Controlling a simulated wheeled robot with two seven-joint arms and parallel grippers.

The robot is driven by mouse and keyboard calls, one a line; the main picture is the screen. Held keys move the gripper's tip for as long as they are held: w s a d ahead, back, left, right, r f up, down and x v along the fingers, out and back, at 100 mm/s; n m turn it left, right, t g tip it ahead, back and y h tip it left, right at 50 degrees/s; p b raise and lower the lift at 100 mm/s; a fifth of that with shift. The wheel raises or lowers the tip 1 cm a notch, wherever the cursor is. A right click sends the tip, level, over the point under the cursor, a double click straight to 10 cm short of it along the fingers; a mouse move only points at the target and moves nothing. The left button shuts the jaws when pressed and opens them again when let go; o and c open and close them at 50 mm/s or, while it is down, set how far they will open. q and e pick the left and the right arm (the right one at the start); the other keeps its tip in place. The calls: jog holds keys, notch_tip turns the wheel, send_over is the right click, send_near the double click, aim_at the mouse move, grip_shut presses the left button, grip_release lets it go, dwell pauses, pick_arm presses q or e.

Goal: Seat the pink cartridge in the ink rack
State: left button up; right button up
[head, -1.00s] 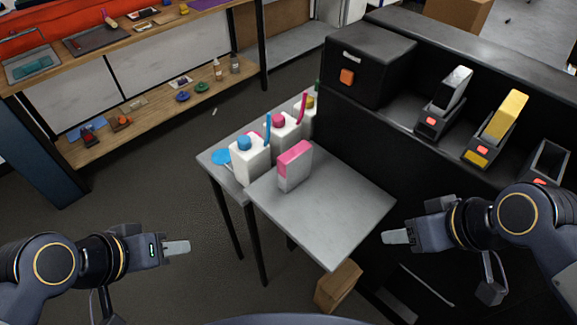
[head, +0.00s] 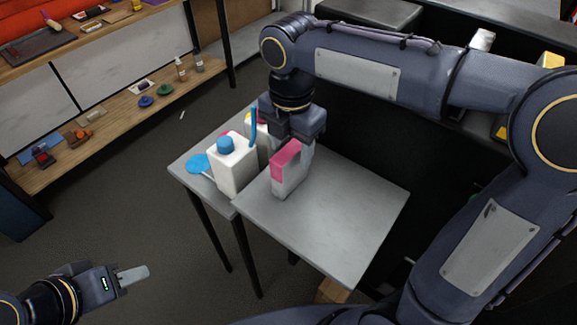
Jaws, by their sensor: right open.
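The pink cartridge (head: 284,178), pale with a pink upper part, stands upright on the grey table (head: 330,225). My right gripper (head: 290,158) points down over it from behind. Its jaws are open, with a pale finger beside the cartridge's right side; contact cannot be told. The ink rack on the black unit is mostly hidden by my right arm. Only the top of a grey cartridge (head: 483,40) and part of a yellow cartridge (head: 550,59) show there. My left gripper (head: 134,275) is low at the left, away from the table, seen side-on, so its opening cannot be judged.
A white bottle with a blue cap (head: 232,165) stands close left of the cartridge, with more bottles behind, partly hidden. A blue disc (head: 197,164) lies at the table's left edge. The table's front and right are clear. A wooden shelf (head: 100,125) is far left.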

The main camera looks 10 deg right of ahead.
jog(key=shift+f, duration=1.95)
jog(key=shift+r, duration=0.1)
grip_shut()
